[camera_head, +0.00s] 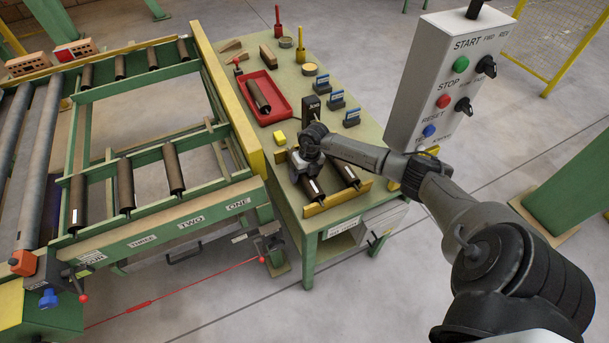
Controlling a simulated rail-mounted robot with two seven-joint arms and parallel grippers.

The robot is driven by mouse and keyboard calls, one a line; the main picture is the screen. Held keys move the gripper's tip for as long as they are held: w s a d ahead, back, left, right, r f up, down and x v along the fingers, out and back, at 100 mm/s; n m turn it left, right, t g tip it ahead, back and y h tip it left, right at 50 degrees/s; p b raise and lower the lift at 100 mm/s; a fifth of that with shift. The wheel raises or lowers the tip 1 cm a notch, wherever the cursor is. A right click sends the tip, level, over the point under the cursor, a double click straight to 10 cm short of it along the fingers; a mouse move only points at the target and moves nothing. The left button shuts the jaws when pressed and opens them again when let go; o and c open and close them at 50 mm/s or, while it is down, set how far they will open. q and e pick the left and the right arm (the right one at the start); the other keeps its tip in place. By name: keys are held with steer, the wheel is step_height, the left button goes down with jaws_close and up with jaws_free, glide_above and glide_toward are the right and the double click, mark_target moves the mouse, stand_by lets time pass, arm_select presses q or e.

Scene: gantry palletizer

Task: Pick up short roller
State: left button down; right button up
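Two short dark rollers lie side by side in a yellow-edged rack at the front of the green table: a left roller (313,189) and a right roller (347,174). My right gripper (301,166) points down over the far end of the left roller. Its fingers are dark and small here, and I cannot tell whether they are open or touch the roller. Another short roller (258,95) lies in a red tray (277,112) further back. My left gripper is out of view.
A green conveyor frame (165,235) with several spaced rollers stands at the left. A grey control box (440,85) hangs at the upper right, close to my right arm. A yellow block (279,137), a black box (310,107) and several blue-labelled holders (337,100) stand on the table.

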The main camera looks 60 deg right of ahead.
steer(key=c, duration=1.1)
steer(key=shift+r, duration=0.1)
